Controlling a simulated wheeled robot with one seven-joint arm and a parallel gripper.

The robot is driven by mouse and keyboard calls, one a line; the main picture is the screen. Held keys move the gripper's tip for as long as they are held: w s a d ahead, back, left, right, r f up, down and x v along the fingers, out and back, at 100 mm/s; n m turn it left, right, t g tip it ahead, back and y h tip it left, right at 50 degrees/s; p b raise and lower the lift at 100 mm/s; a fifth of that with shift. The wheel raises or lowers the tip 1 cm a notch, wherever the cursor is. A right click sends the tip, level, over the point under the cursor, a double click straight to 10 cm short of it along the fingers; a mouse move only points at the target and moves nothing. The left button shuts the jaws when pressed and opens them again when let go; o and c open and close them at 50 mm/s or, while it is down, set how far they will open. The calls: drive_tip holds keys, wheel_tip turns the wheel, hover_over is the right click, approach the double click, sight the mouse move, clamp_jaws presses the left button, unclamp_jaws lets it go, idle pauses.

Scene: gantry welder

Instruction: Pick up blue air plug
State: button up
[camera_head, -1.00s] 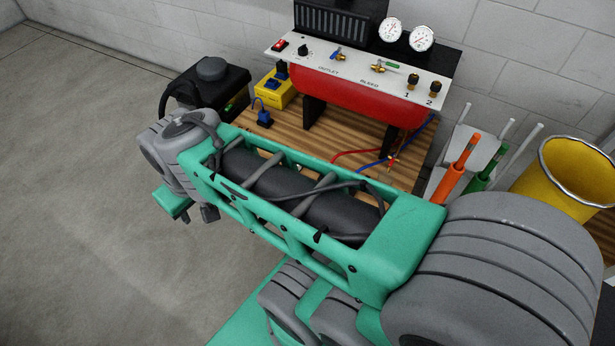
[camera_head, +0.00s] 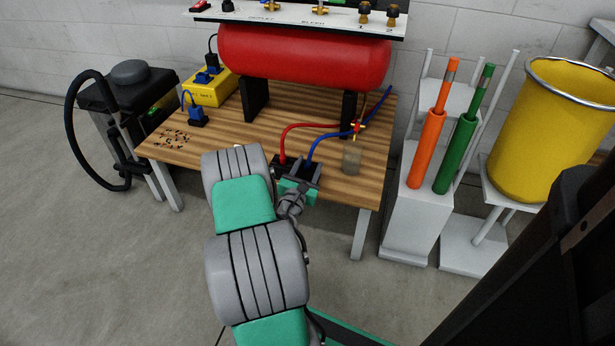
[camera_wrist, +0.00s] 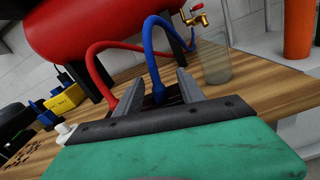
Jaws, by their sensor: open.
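A blue air hose (camera_head: 335,138) runs from the brass valve under the red tank down to the table's front part; it also shows in the wrist view (camera_wrist: 149,50). Its lower end, where the blue air plug would be, is mostly hidden and I cannot make out the plug clearly. My gripper (camera_head: 297,168) is low over the table's front edge, at the lower ends of the hoses. In the wrist view my gripper (camera_wrist: 159,80) is open, and the blue hose comes down between or just behind its two fingers. A red hose (camera_wrist: 92,62) comes down beside the left finger.
The red tank (camera_head: 300,55) stands on the wooden table (camera_head: 235,135). A clear cup (camera_head: 352,160) stands right of my gripper. A yellow power box (camera_head: 210,90) and a blue electrical plug (camera_head: 197,117) are at left. Orange (camera_head: 426,150) and green (camera_head: 457,150) tubes stand at right.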

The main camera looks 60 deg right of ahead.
drive_tip(key=d, duration=0.2)
drive_tip(key=w+d+b, duration=0.1)
drive_tip(key=d, duration=0.3)
drive_tip(key=shift+w+f+b, duration=0.2)
drive_tip(key=shift+w+b, duration=0.1)
drive_tip(key=shift+c, duration=0.5)
drive_tip(key=shift+a, duration=0.1)
clamp_jaws()
